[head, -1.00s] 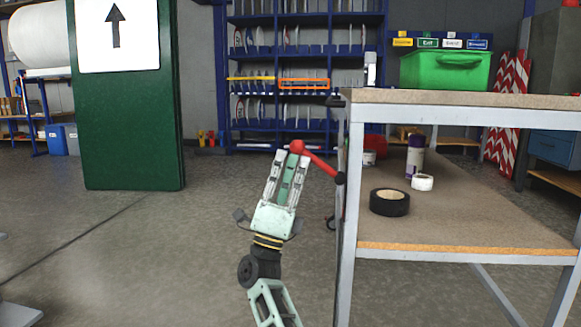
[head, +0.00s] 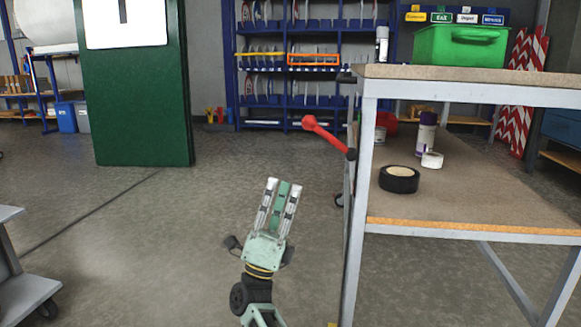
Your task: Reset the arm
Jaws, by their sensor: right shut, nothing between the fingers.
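My right gripper (head: 278,188) is in the lower middle of the head view, pointing up and away over the open floor. Its fingers are shut with nothing between them. It is left of the workbench (head: 455,73) and apart from it. A red-knobbed lever (head: 328,134) sticks out from the bench's left side, above and to the right of the gripper, with a clear gap between them. My left gripper is not in view.
A green bin (head: 460,47) stands on the bench top. Black tape (head: 399,179), white tape (head: 432,160) and a spray can (head: 426,135) are on the lower shelf. A green panel (head: 135,105) stands at the left, a grey cart (head: 22,292) at lower left. The middle floor is clear.

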